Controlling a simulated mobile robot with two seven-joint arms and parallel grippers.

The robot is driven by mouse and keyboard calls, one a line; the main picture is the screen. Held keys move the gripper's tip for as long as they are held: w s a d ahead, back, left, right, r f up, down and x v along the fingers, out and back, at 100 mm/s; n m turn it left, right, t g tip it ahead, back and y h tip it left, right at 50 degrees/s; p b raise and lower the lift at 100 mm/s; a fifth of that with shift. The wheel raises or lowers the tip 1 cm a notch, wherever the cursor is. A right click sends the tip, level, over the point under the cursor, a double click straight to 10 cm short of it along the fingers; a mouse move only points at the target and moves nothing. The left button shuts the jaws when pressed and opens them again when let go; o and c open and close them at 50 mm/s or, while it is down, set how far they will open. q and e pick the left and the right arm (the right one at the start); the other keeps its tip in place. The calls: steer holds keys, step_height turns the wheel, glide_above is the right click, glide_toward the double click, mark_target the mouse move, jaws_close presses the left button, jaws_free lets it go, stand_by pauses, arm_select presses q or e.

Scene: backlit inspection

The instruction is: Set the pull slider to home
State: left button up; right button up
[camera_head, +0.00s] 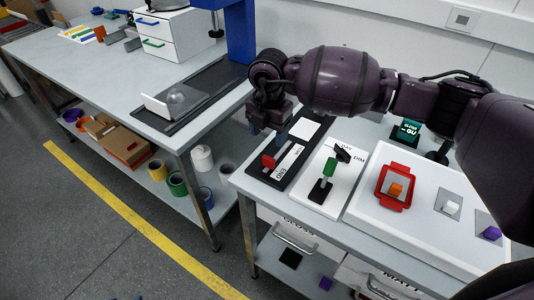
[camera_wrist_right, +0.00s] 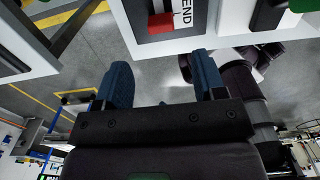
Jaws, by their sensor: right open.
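The pull slider is a black-framed panel (camera_head: 262,181) at the left end of the near bench, with a red knob (camera_head: 268,161) on it and a white strip lettered END beside the knob. In the right wrist view the red knob (camera_wrist_right: 160,22) and the END lettering (camera_wrist_right: 183,14) show at the top, beyond the fingertips. My right gripper (camera_head: 265,139) is open and empty, above the far part of the slider panel and apart from the red knob. Its two blue fingers (camera_wrist_right: 162,78) are spread wide in the wrist view. My left gripper is not in view.
Right of the slider stands a white panel with a green-handled switch (camera_head: 329,168). A small dark display (camera_head: 407,131) stands behind.

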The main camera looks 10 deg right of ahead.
mark_target(269, 158)
step_height(269, 158, down, 10)
steer(key=shift+s+b, duration=0.1)
steer(key=shift+b, duration=0.3)
steer(key=shift+c, duration=0.5)
